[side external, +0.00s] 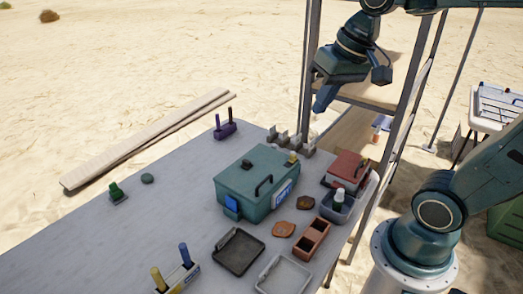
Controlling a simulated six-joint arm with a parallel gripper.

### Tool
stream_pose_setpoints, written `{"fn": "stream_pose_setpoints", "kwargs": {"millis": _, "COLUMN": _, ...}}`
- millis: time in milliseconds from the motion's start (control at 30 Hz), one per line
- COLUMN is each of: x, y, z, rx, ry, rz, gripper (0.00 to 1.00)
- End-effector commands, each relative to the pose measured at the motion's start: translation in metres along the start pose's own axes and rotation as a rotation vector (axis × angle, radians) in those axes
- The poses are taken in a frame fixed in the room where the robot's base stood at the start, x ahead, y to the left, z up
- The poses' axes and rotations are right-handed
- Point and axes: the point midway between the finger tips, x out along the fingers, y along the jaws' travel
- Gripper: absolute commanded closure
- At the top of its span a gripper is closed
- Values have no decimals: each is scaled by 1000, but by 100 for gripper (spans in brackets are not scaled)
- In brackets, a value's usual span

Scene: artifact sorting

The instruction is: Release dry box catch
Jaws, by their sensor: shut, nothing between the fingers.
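My gripper (322,104) is shut and empty. It hangs in the air above and to the right of the dry box, well apart from it.
A dark tray (238,269) and a pale tray (303,279) are in front. The table's left part (120,238) is mostly clear.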

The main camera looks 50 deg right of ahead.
Motion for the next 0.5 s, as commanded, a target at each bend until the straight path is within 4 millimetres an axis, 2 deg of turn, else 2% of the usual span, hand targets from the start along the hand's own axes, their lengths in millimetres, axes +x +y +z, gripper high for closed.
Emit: {"fn": "stream_pose_setpoints", "kwargs": {"millis": 500, "x": 31, "y": 22, "z": -75, "rx": 323, "ry": -134, "rz": 8, "gripper": 100}}
